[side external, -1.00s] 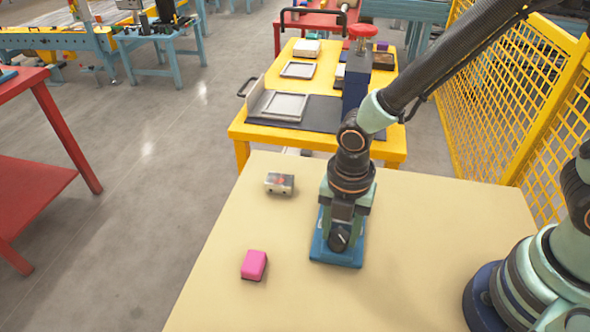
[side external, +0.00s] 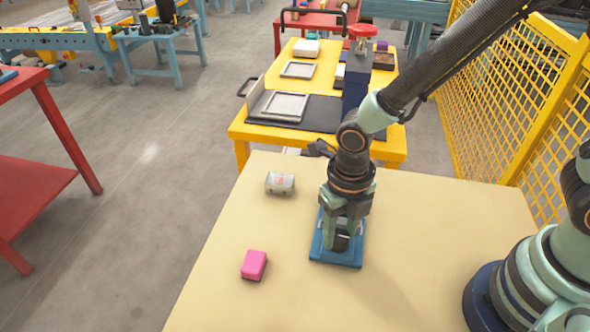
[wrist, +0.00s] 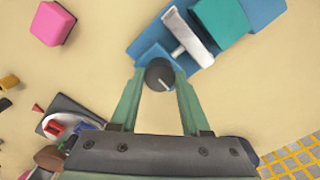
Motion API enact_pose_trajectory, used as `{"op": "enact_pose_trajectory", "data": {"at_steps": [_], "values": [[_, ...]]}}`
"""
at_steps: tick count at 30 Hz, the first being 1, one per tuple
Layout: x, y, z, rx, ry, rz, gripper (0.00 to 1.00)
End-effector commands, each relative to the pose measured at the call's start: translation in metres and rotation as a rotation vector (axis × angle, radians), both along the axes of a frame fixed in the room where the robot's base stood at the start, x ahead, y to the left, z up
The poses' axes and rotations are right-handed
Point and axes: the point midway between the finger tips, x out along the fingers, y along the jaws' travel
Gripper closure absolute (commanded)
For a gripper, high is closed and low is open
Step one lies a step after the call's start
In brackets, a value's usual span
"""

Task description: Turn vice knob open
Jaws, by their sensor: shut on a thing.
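The vice (side external: 325,250) has a blue base and stands on the tan table, mostly covered by my gripper in the side view. In the wrist view its blue body (wrist: 150,47) shows with a pale grey bar and a teal part beyond. The round dark knob (wrist: 160,74) with a pale line on its face sits at the vice's near end. My gripper (side external: 342,235) points down over the vice. Its two green fingers (wrist: 159,78) stand on both sides of the knob, shut on it.
A pink block (side external: 254,265) and a silver block (side external: 280,183) lie on the tan table (side external: 430,240), left of the vice. A yellow table (side external: 255,132) with trays stands behind. Yellow mesh fencing (side external: 500,100) is at the right. The table's front middle is clear.

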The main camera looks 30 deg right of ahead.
Motion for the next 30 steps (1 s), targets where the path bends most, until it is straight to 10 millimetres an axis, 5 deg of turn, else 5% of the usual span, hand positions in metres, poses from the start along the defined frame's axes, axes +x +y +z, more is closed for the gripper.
{"op": "enact_pose_trajectory", "data": {"at_steps": [22, 23, 25, 30], "values": [[-0.0002, 0.0002, 0.0006, 0.000, 0.001, 0.094, 1.00], [-0.0002, 0.0002, 0.0006, 0.000, 0.001, 0.094, 0.50], [-0.0002, 0.0002, 0.0005, 0.000, 0.001, 0.094, 0.23], [-0.0001, 0.0001, 0.0003, 0.000, 0.000, 0.092, 0.23]]}}
